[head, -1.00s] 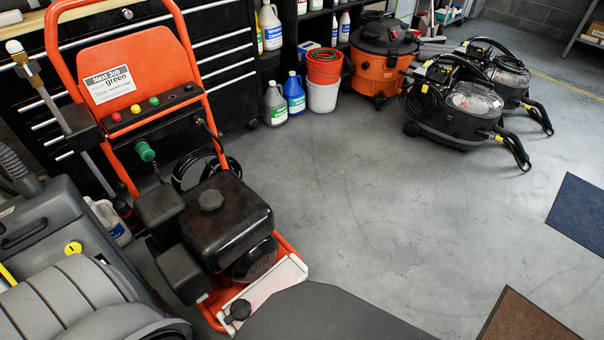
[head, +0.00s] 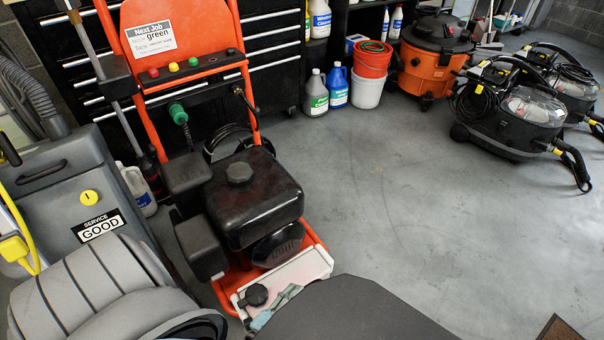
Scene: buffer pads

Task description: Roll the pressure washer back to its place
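The pressure washer (head: 254,202) stands upright at left centre in the head view. It has an orange frame, a black engine block, and a handle panel with red, yellow and green knobs. The top of its handle is cut off by the picture's upper edge. Its pale front plate (head: 285,277) reaches close to my dark body at the bottom. A small grey-blue item (head: 274,307) lies at that plate's edge; I cannot tell what it is. I cannot clearly make out my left gripper or its fingers. My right gripper is not in view.
A grey floor machine (head: 62,190) stands close on the left. Behind are a black tool cabinet (head: 275,75), bottles (head: 316,94), buckets (head: 369,75) and an orange vacuum (head: 430,60). Black extractors (head: 515,115) stand at right. The floor (head: 410,210) at centre right is clear.

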